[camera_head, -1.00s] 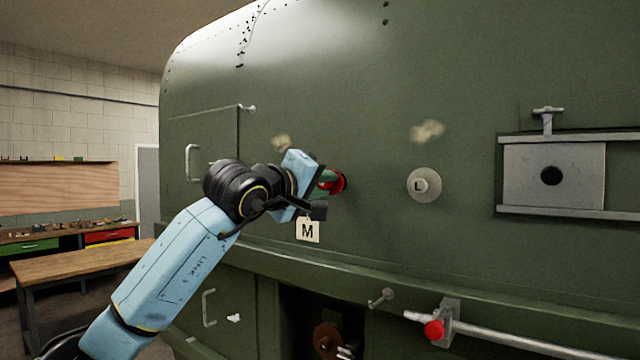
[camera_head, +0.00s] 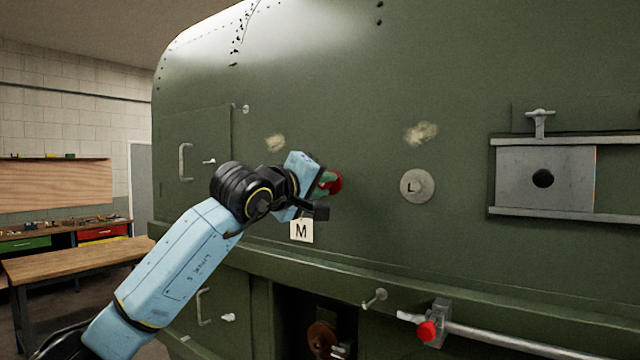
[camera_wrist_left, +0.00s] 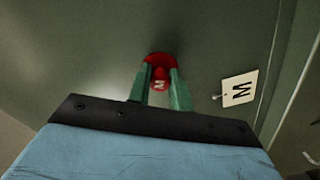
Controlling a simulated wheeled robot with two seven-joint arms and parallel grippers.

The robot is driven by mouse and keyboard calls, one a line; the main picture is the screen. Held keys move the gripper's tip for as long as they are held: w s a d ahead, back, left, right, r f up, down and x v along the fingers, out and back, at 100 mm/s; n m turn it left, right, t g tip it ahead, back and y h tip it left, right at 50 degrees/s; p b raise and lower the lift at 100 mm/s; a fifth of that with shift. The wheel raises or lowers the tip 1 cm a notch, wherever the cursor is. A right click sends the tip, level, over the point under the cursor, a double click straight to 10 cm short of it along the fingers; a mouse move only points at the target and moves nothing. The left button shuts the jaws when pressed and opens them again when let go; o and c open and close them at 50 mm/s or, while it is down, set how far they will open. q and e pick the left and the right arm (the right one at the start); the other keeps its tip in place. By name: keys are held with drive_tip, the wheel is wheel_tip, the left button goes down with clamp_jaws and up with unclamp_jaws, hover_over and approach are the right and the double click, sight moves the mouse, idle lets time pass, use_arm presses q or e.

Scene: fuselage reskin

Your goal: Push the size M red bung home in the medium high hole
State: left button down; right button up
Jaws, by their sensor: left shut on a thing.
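The red bung marked M (camera_head: 336,182) is against the green fuselage panel above the M tag (camera_head: 301,230). My left gripper (camera_head: 326,183) is shut on it. In the left wrist view, the green fingertips (camera_wrist_left: 160,88) clasp the bung (camera_wrist_left: 161,64) from both sides, with its M end facing the camera. The bung's red flange shows beyond the fingertips. The hole itself is hidden behind the bung, so how deep it sits cannot be told. The M tag (camera_wrist_left: 239,89) hangs to the right in that view. My right gripper is not in view.
A round grey plug marked L (camera_head: 417,186) sits to the right on the panel. A ledge, a rail with a red knob (camera_head: 428,331) and a dark opening lie below. A workbench (camera_head: 75,262) stands at left.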

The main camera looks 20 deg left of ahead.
use_arm(q)
drive_tip(key=shift+w, duration=0.15)
drive_tip(key=c, duration=1.2)
unclamp_jaws()
drive_tip(key=shift+s+a+f+b, duration=0.1)
drive_tip(key=shift+s+a+b, duration=0.15)
drive_tip(key=shift+s+b, duration=0.45)
drive_tip(key=shift+b+v, duration=1.05)
drive_tip(key=shift+v, duration=0.7)
drive_tip(key=shift+d, duration=0.1)
